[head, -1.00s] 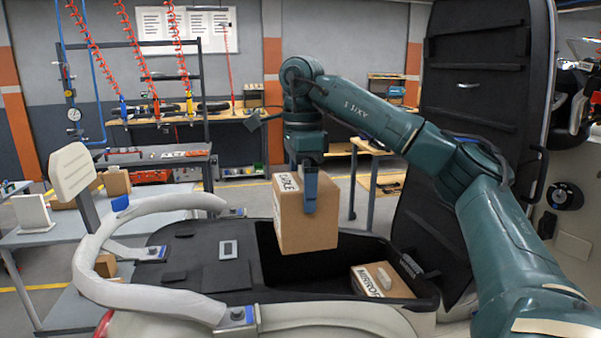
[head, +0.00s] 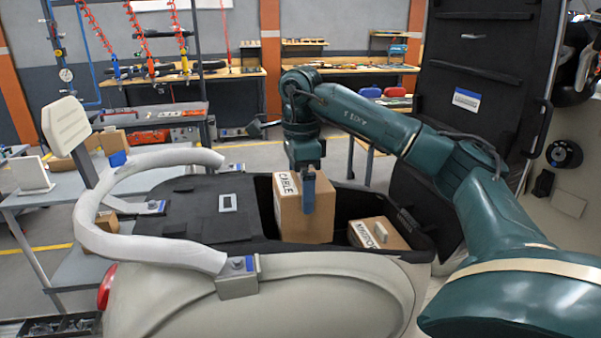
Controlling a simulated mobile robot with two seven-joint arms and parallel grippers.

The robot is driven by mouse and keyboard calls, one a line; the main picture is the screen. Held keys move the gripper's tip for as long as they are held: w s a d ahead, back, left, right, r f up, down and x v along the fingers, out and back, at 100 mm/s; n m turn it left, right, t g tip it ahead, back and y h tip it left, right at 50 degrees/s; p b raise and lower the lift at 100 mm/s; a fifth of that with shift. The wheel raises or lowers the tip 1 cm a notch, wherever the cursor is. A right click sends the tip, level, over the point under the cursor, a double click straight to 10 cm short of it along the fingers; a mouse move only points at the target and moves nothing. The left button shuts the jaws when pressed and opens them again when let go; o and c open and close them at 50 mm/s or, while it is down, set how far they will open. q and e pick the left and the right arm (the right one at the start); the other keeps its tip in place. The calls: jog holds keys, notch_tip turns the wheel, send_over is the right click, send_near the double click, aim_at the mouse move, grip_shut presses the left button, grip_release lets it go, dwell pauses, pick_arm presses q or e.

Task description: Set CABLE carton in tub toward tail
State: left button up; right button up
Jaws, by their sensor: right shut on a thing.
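The CABLE carton (head: 291,222) is a brown box with a white label on its upper left. My right gripper (head: 309,206) is shut on it from above, with one finger visible on its near face. The carton is upright, its lower part down in the open black tub (head: 345,208) at the back of the scooter. Its bottom edge is close to the tub's near rim; I cannot tell if it touches the floor. A second carton, its label partly readable as MIRROR (head: 390,232), lies in the tub's right part. My left gripper is not in view.
A black lid (head: 470,95) stands upright behind the tub at right. A pale curved grab rail (head: 140,251) rings the left side. A grey table with cartons (head: 108,142) stands at far left. A narrow gap separates the two cartons.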

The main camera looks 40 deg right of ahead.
jog(key=shift+f, duration=0.75)
notch_tip(320, 180, down, 2)
jog(key=shift+f+b, duration=0.2)
jog(key=shift+b, duration=0.8)
notch_tip(320, 180, down, 2)
jog(key=shift+f+b, duration=0.25)
jog(key=shift+b, duration=0.5)
notch_tip(320, 180, down, 2)
jog(key=shift+f+b, duration=0.15)
jog(key=shift+b, duration=0.5)
jog(key=shift+f, duration=0.25)
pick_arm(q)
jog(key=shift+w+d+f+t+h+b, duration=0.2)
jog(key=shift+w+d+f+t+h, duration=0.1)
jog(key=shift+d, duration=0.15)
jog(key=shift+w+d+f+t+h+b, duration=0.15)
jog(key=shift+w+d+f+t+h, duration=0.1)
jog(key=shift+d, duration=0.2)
pick_arm(e)
jog(key=shift+f, duration=0.3)
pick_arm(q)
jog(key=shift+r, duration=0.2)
pick_arm(e)
jog(key=shift+w+a, duration=0.1)
jog(key=shift+a, duration=0.05)
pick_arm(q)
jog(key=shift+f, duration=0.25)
pick_arm(e)
jog(key=shift+f, duration=0.55)
